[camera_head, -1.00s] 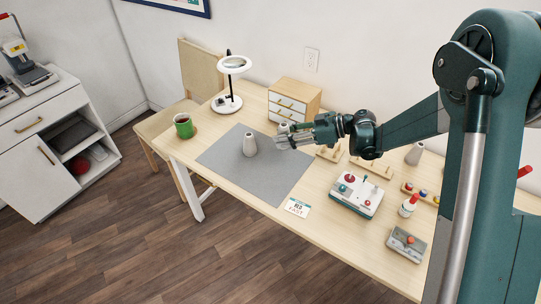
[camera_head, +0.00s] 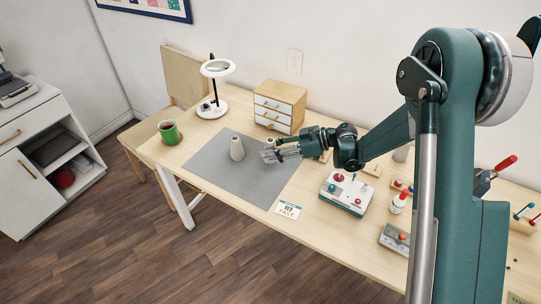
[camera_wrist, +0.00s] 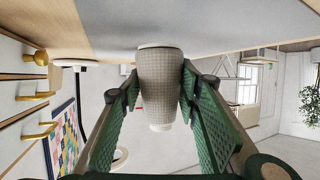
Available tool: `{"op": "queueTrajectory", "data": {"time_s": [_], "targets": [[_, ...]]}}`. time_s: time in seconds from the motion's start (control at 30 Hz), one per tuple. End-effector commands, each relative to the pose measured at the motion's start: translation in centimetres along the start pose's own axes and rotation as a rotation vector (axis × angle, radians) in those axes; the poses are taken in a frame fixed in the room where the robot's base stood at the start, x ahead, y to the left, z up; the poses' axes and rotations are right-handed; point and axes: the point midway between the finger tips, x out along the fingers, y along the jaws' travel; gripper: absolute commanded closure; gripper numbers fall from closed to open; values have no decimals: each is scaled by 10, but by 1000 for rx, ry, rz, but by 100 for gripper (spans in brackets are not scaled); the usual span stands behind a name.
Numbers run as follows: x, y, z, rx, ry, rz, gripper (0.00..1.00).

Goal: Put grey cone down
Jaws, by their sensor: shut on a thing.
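My gripper (camera_head: 268,155) is shut on a grey cone (camera_wrist: 160,82). In the wrist view, which is upside down, the cone sits between both green fingers. Its wide end faces the grey mat (camera_head: 215,165) and its narrow end points away from it. I cannot tell whether its base touches the mat. In the head view only a small top part of the held cone (camera_head: 269,143) shows behind the fingers. Another grey cone (camera_head: 237,149) stands upright on the mat, left of my gripper.
A ring lamp (camera_head: 217,69) and green mug (camera_head: 169,132) stand at the left. A small drawer cabinet (camera_head: 279,106) stands behind the mat. A control box (camera_head: 347,192), a card (camera_head: 288,210) and a glue bottle (camera_head: 398,203) lie to the right. The front of the mat is clear.

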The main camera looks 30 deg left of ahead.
Motion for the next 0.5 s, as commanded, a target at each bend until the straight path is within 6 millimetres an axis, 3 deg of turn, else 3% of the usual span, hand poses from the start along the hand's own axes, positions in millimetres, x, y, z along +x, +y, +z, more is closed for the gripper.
{"op": "queueTrajectory", "data": {"time_s": [0.2,0.5], "targets": [[9,0,21,0,0,0,80],[9,0,22,0,0,0,80]]}}
